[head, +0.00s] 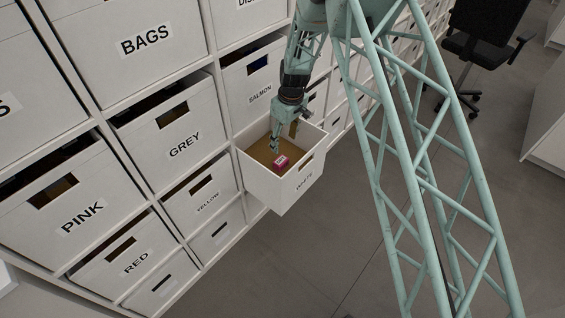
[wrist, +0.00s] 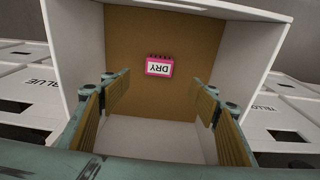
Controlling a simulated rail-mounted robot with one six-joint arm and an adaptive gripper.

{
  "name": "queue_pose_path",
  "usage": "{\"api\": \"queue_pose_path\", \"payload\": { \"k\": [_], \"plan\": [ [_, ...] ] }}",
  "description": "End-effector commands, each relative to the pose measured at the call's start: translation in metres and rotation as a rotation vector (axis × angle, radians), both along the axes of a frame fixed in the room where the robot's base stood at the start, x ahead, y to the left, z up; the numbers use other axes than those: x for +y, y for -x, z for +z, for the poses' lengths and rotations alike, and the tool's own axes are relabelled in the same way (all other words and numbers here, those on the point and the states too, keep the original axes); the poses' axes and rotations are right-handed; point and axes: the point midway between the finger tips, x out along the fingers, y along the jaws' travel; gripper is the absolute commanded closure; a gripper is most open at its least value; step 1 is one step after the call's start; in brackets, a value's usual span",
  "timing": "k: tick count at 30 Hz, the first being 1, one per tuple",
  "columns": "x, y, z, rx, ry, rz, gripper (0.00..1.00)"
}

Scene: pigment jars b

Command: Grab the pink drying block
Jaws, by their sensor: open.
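The pink drying block (head: 281,162) lies on the brown floor of the pulled-out drawer labelled WHITE (head: 262,188). In the wrist view the block (wrist: 159,67) shows a white label reading DRY, upside down, with a row of small dark marks along one edge. My gripper (head: 276,145) reaches into the drawer opening, beside the block in the head view. In the wrist view my gripper (wrist: 159,92) is open and empty, with the block between and beyond its fingers, apart from both.
Pale drawer walls (wrist: 75,50) stand close around my fingers. Labelled drawers fill the cabinet, among them GREY (head: 178,130), SALMON (head: 253,82) above and YELLOW (head: 203,198) to the left. An office chair (head: 478,45) stands at the back right. The floor in front is clear.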

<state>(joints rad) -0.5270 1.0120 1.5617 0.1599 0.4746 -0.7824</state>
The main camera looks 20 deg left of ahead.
Motion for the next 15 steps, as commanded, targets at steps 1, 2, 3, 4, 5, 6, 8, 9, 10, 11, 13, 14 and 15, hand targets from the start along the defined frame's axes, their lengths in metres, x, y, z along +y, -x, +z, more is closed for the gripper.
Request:
{"api": "queue_pose_path", "payload": {
  "k": [1, 2, 3, 4, 5, 6, 8, 9, 10, 11, 13, 14, 15],
  "plan": [
    [0.0026, 0.0005, -0.0052, 0.001, 0.001, 0.005, 0.44],
    [0.0037, 0.0006, -0.0074, 0.0, 0.001, 0.008, 0.44],
    [0.0049, 0.0007, -0.0098, 0.0, 0.001, 0.011, 0.44],
    [0.0055, 0.0008, -0.0112, 0.001, 0.001, 0.012, 0.44],
    [0.006, 0.0009, -0.0122, 0.001, 0.001, 0.013, 0.44],
    [0.0063, 0.001, -0.0131, 0.001, 0.001, 0.014, 0.44],
    [0.0065, 0.001, -0.0136, 0.001, 0.001, 0.015, 0.44],
    [0.0065, 0.001, -0.0135, 0.001, 0.001, 0.015, 0.44],
    [0.0065, 0.001, -0.0134, 0.001, 0.001, 0.015, 0.44],
    [0.0065, 0.001, -0.0134, 0.001, 0.001, 0.015, 0.44],
    [0.0064, 0.0011, -0.0133, 0.001, 0.001, 0.015, 0.44],
    [0.0064, 0.0012, -0.0133, 0.001, 0.001, 0.014, 0.44],
    [0.0063, 0.0011, -0.0133, 0.001, 0.001, 0.014, 0.44]
  ]
}}
